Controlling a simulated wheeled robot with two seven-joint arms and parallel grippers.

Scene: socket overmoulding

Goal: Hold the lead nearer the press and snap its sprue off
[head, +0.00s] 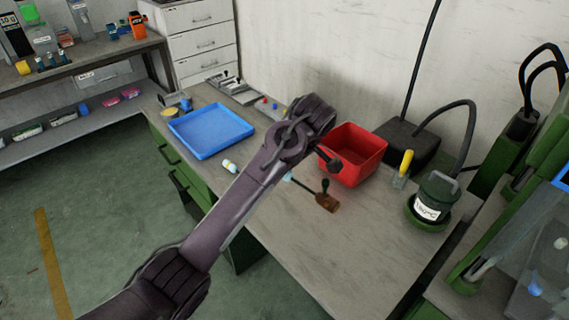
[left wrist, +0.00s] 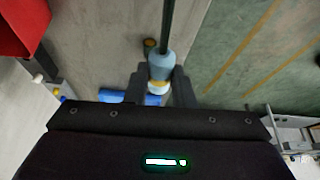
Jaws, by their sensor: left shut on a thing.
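My left gripper (left wrist: 159,86) is shut on a lead (left wrist: 160,66) with a pale blue moulded body and a yellowish band between the fingers. A dark cable runs from the body towards the top of the left wrist view. A small brown stub (left wrist: 150,45) shows beside the body; I cannot tell whether it is the sprue or joined to the lead. In the head view my left arm hides the gripper, and a bit of the pale blue body (head: 288,176) shows past it, over the bench. My right gripper is not in view.
A blue tray (head: 181,121), a red bin (head: 374,145) and a dark green pot (head: 437,194) stand on the bench. A small pale cylinder (head: 230,165) lies near the tray. The front right bench is clear.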

